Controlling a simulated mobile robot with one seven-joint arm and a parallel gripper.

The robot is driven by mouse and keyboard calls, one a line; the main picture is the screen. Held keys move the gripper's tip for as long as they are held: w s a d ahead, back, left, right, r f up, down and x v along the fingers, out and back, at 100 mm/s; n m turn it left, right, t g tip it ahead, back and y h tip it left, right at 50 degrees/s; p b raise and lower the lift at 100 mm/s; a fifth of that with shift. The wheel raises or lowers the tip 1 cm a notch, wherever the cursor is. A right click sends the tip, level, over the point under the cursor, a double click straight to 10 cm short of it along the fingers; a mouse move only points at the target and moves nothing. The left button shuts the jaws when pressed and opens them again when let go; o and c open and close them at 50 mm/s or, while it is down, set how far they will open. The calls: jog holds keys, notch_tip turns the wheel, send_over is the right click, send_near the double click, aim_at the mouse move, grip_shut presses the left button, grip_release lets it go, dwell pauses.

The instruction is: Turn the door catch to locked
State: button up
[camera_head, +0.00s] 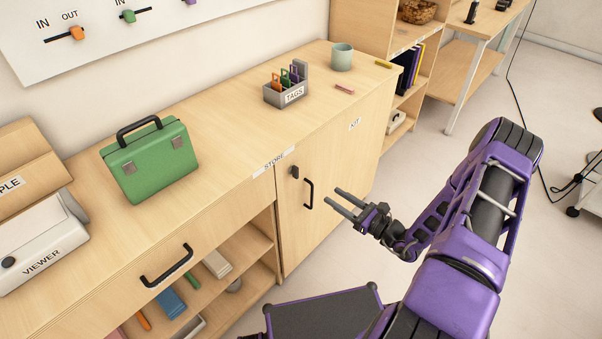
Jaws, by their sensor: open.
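The cabinet door (325,185) is the light wood front under the KIT label, and it looks shut. Its catch (294,172) is a small dark piece near the door's upper left edge; it is too small to tell which way it is turned. A black bar handle (308,194) is just below and right of the catch. My gripper (338,202) is open and empty, with its two dark fingers pointing left toward the door. It appears a little right of the handle and apart from the catch.
On the cabinet top are a green case (150,163), a grey TAGS box (286,92), a pale green cup (341,57) and a white VIEWER device (40,245). Open shelves (245,248) and a drawer handle (167,266) are left of the door.

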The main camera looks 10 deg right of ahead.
aim_at(298, 173)
jog(key=x, duration=1.4)
jog(key=shift+w+a, duration=0.15)
jog(key=shift+w, duration=0.1)
grip_shut()
